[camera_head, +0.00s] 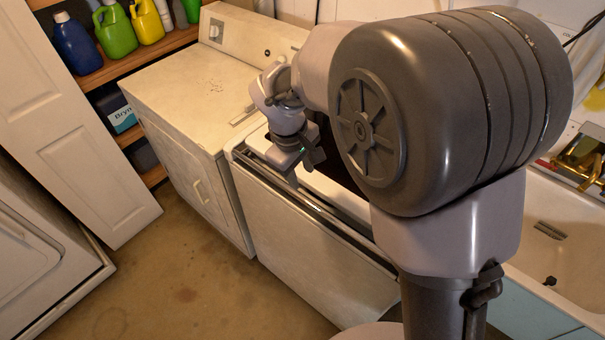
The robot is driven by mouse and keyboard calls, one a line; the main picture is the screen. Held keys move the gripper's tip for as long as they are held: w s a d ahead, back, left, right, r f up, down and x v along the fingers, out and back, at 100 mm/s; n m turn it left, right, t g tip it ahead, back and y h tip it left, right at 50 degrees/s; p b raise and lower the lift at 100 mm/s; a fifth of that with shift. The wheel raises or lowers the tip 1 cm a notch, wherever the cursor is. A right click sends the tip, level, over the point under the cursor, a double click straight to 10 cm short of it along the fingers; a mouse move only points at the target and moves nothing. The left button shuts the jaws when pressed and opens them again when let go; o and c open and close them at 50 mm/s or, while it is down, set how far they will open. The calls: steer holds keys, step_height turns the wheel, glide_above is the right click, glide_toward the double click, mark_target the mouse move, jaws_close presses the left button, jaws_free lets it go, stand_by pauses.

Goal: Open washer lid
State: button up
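The white washer (300,235) stands in the middle of the view, its front panel facing the floor area. A pale strip of its top (322,190) shows, with dark gaps along the front edge and a dark area behind. My arm covers most of the top, so I cannot tell how far the lid is raised. My gripper (304,164) points down over the washer's front left top edge, close to the rim. Contact with the lid cannot be made out. Its fingers are small and dark, and their gap is unclear.
A white dryer (185,75) stands to the left of the washer. A sink (550,235) with a brass faucet (582,158) is at right. Wooden shelves (135,52) hold detergent bottles at back left. A white door (70,120) stands left. The brown floor (180,270) in front is clear.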

mark_target(308, 201)
steer(key=f+b, duration=0.1)
steer(key=f, duration=0.3)
steer(key=w+d+f+b, duration=0.1)
steer(key=f, duration=0.4)
steer(key=w+f+b, duration=0.1)
steer(key=f, duration=0.4)
steer(key=shift+w+d, duration=0.15)
steer(key=shift+d, duration=0.15)
steer(key=shift+c, duration=0.2)
jaws_close()
